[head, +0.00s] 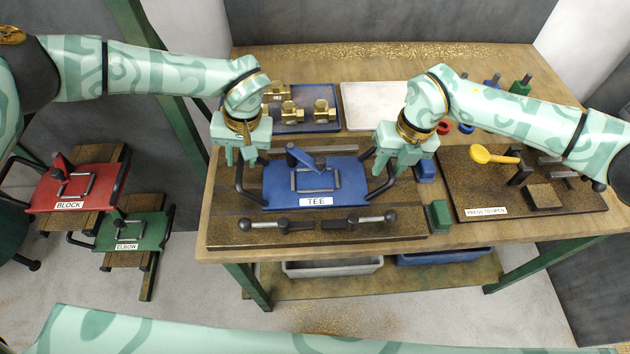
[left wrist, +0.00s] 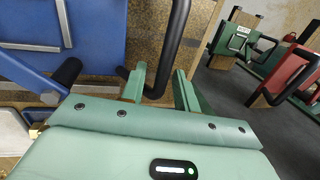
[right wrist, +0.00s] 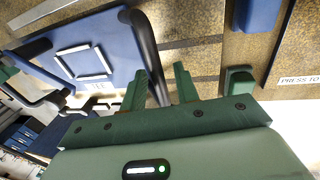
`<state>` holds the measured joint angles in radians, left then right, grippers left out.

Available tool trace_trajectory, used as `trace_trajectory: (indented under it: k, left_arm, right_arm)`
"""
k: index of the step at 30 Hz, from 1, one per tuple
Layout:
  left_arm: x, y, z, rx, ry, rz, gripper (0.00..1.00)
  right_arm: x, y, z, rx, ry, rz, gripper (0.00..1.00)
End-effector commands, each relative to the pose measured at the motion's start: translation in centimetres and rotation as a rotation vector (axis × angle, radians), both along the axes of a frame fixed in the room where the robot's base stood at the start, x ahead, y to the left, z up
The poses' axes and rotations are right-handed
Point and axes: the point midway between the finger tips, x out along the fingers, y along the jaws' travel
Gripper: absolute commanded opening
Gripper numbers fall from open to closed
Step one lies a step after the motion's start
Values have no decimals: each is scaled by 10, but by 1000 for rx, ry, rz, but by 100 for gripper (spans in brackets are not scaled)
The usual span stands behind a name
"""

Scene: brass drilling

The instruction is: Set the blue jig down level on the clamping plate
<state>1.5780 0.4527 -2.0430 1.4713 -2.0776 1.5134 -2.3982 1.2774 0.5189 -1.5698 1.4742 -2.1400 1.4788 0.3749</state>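The blue jig (head: 340,196), labelled TEE, lies over the dark clamping plate (head: 235,222) and looks about level. Whether its underside touches the plate is hidden. My left gripper (head: 241,155) is at the jig's left black handle; in the left wrist view its fingers (left wrist: 162,88) stand apart on either side of that handle (left wrist: 172,50). My right gripper (head: 396,160) is at the right handle; in the right wrist view its fingers (right wrist: 160,88) are apart with the handle bar (right wrist: 148,50) between them. Both grippers look open around the handles.
Two black-knobbed clamps (head: 268,224) lie along the plate's front. A green block (head: 440,214) and a blue block (head: 425,170) stand to its right. A blue tray (head: 318,124) of brass fittings is behind. Red (head: 80,190) and green (head: 133,232) jigs sit at left.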

Motion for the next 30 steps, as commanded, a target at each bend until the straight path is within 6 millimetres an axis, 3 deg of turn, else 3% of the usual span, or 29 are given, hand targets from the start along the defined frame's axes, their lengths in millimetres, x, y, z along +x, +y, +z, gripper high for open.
trace_trajectory:
  k: [17,30]
  left_arm:
    - [1,-2,7,-1,-1,0,34]
    - [6,-20,96,0,-2,0,34]
  right_arm:
    - [0,0,1,1,-1,0,34]
    - [0,0,1,1,0,1,34]
